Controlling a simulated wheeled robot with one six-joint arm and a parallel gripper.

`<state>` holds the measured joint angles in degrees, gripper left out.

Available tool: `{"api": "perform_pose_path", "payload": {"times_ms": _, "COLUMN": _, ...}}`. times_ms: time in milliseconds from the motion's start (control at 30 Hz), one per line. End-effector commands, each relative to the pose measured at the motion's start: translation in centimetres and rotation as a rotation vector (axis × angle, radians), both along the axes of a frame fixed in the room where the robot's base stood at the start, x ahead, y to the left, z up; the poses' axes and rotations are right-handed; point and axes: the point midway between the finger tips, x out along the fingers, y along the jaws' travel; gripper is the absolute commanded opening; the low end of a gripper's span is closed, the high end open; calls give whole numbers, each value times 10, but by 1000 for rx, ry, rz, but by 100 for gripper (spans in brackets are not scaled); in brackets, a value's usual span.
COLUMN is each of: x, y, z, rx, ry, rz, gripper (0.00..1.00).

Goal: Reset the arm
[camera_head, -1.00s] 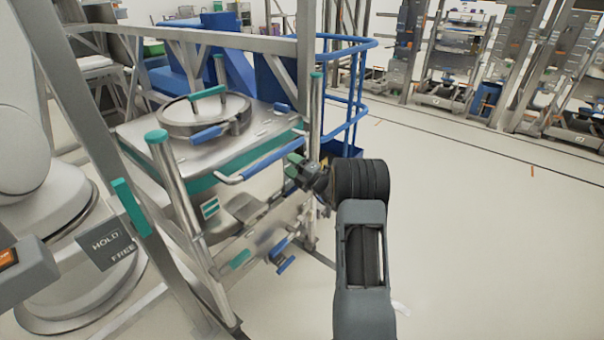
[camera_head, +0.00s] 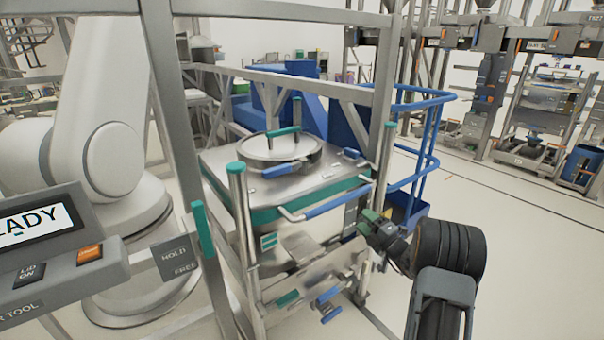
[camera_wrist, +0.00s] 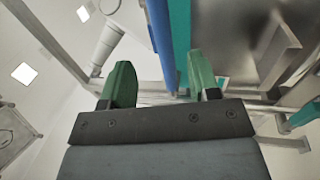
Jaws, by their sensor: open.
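My gripper (camera_wrist: 162,88) is open in the wrist view, its two green fingers apart with nothing held between them. Beyond them a blue handle bar (camera_wrist: 161,45) and a teal band of the bin show close by. In the head view my gripper (camera_head: 366,228) is at the end of my dark arm, at the front right side of the steel bin (camera_head: 330,190). The bin has a teal rim, a round lid (camera_head: 280,153) with a green handle, and a blue-gripped front bar (camera_head: 325,207). I cannot tell whether the gripper touches the bin.
A metal frame with posts (camera_head: 183,110) surrounds the bin. A control panel (camera_head: 60,250) reading "READY" and a HOLD/FREE sign (camera_head: 175,258) stand at the left, before a large white machine (camera_head: 110,160). Blue railing (camera_head: 425,150) stands behind. The floor (camera_head: 530,250) at right is clear.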

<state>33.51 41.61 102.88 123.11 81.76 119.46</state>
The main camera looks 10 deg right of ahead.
Motion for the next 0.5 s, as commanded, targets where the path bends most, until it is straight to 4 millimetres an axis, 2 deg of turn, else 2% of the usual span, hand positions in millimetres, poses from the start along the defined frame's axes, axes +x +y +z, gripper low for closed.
{"api": "perform_pose_path", "payload": {"times_ms": 167, "x": 1, "y": 1, "z": -4, "rx": -150, "ry": -42, "rz": -25, "gripper": 56}}
{"api": "perform_pose_path", "payload": {"times_ms": 267, "x": -9, "y": 18, "z": -29, "rx": -413, "ry": -56, "rz": 35, "gripper": 56}}
{"api": "perform_pose_path", "payload": {"times_ms": 300, "x": -18, "y": 30, "z": -45, "rx": -547, "ry": -63, "rz": 92, "gripper": 56}}
{"api": "perform_pose_path", "payload": {"times_ms": 367, "x": -37, "y": 50, "z": -60, "rx": -783, "ry": -111, "rz": 211, "gripper": 56}}
{"api": "perform_pose_path", "payload": {"times_ms": 500, "x": -95, "y": 107, "z": -61, "rx": -1332, "ry": -402, "rz": 597, "gripper": 56}}
